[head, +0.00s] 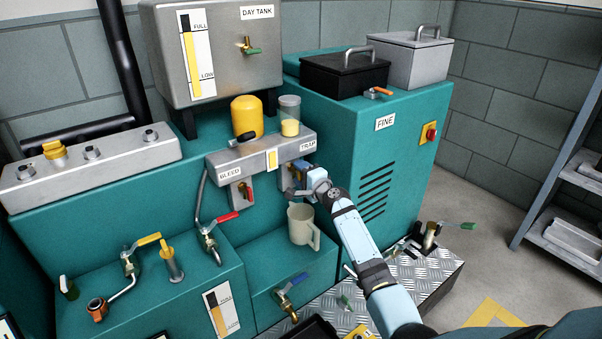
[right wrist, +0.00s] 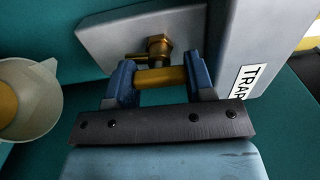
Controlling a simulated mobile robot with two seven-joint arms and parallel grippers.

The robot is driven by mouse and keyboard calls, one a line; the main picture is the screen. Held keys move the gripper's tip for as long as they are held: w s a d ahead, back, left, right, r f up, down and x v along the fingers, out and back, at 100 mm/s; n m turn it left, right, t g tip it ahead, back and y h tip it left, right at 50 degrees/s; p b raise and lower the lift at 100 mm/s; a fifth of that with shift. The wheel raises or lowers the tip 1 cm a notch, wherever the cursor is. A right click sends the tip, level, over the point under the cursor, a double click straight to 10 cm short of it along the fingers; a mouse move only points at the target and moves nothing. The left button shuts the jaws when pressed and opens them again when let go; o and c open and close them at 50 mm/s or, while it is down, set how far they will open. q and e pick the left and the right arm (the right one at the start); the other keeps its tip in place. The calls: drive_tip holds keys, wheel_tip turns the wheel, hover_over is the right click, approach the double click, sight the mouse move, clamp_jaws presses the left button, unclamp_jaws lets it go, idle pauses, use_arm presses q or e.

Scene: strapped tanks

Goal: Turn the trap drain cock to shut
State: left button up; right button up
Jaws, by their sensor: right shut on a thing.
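The TRAP end of the grey filter block (head: 262,150) carries the trap drain cock, which my right gripper largely hides in the head view. In the right wrist view the cock has a brass fitting (right wrist: 159,47) and a yellow handle (right wrist: 160,78). My right gripper (head: 300,184) is shut on that handle, and its two blue fingers (right wrist: 160,84) sit at the handle's two ends. The handle lies roughly crosswise in the wrist picture. I cannot tell whether the cock is open or shut. My left gripper is not in view.
A cream jug (head: 301,224) stands below the trap end, close to my right gripper; it also shows in the wrist view (right wrist: 30,95). The BLEED cock's red handle (head: 249,192) is to the left. The teal FINE cabinet (head: 345,130) is close on the right.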

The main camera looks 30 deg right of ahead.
drive_tip(key=shift+f, duration=0.1)
idle(0.3)
drive_tip(key=o, duration=0.9)
drive_tip(key=shift+s, duration=0.1)
drive_tip(key=shift+s, duration=0.25)
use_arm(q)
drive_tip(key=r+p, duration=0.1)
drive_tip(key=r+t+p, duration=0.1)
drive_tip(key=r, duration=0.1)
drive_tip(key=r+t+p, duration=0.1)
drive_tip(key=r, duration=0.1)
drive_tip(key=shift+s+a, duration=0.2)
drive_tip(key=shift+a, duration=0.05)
use_arm(e)
drive_tip(key=s, duration=0.4)
drive_tip(key=s+d, duration=0.1)
drive_tip(key=s, duration=0.3)
drive_tip(key=s+d, duration=0.1)
drive_tip(key=s, duration=0.4)
drive_tip(key=shift+a, duration=0.1)
